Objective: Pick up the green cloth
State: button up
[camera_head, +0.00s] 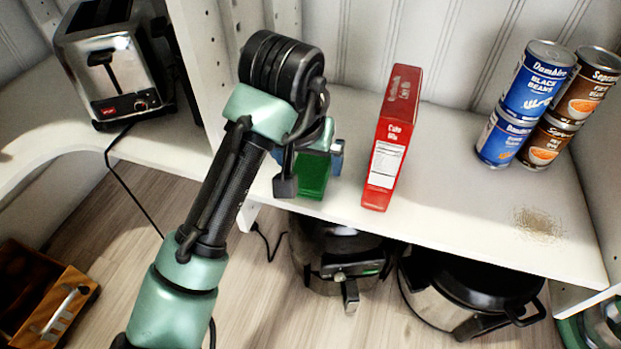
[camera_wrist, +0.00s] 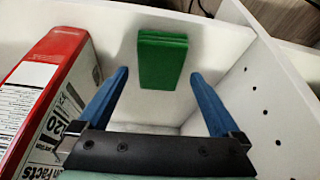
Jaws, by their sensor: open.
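The green cloth (camera_wrist: 162,60) is a folded, thick rectangular stack on the white shelf. In the head view the cloth (camera_head: 313,176) shows partly behind my arm, near the shelf's front edge. My gripper (camera_wrist: 155,84) is open and empty in the wrist view, with its two blue fingers apart. The cloth appears between and beyond the fingertips, and neither finger is seen touching it. In the head view my wrist hides most of the gripper; a bit of blue finger shows beside the cloth.
A red cake mix box (camera_head: 393,140) stands upright right of the cloth; in the wrist view the box (camera_wrist: 45,90) is close to the left finger. Stacked cans (camera_head: 540,75) stand farther right. A white side panel (camera_wrist: 265,95) rises on the other side. A toaster (camera_head: 115,65) is far left.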

aim_at(310, 170)
jog(key=b+x, duration=0.1)
jog(key=x, duration=0.2)
jog(key=shift+b, duration=0.3)
jog(key=shift+r, duration=0.1)
jog(key=shift+p, duration=0.4)
jog(key=shift+c, duration=0.2)
jog(key=shift+f, duration=0.2)
jog(key=c, duration=1.2)
